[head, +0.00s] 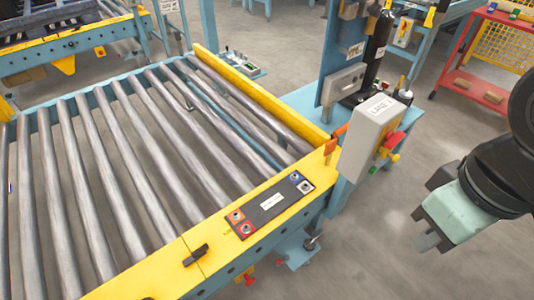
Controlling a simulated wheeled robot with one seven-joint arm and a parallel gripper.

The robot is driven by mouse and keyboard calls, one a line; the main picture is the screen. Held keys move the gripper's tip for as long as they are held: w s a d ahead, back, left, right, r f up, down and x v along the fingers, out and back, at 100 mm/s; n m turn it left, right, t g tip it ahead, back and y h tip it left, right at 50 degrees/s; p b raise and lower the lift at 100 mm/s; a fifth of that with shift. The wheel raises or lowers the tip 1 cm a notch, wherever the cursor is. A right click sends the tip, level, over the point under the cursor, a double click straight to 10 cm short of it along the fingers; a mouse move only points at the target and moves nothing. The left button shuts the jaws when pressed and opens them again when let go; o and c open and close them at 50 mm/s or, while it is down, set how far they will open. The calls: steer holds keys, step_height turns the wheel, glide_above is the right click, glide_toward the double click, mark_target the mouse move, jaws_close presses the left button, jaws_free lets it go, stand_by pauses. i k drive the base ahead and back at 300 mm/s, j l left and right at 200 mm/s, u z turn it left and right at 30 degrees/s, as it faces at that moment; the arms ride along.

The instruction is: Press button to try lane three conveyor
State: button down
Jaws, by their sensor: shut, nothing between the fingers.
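A grey control box (366,138) stands on the near right corner of the roller conveyor (215,262). Its top label starts with "LANE"; the number is hard to read. Its right side carries a red button (393,157), with green and yellow parts beside it, seen edge-on. A dark button panel (270,205) lies on the yellow rail, with orange-red buttons (236,216) at its left end and blue and dark ones (300,181) at its right. My gripper (424,241) is shut and empty, in the air right of and below the control box, apart from it.
A blue post and bench with a black cylinder (377,45) stand behind the box. A red cart (470,85) with a yellow mesh panel is at the back right. Another conveyor (70,50) is at the upper left. Grey floor (400,265) is clear around my gripper.

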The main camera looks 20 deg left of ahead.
mark_target(373, 171)
steer(key=k+l, duration=0.15)
steer(key=k, duration=0.2)
steer(key=k+l+u, duration=0.1)
steer(key=k, duration=0.2)
steer(key=u, duration=1.7)
steer(key=z, duration=1.65)
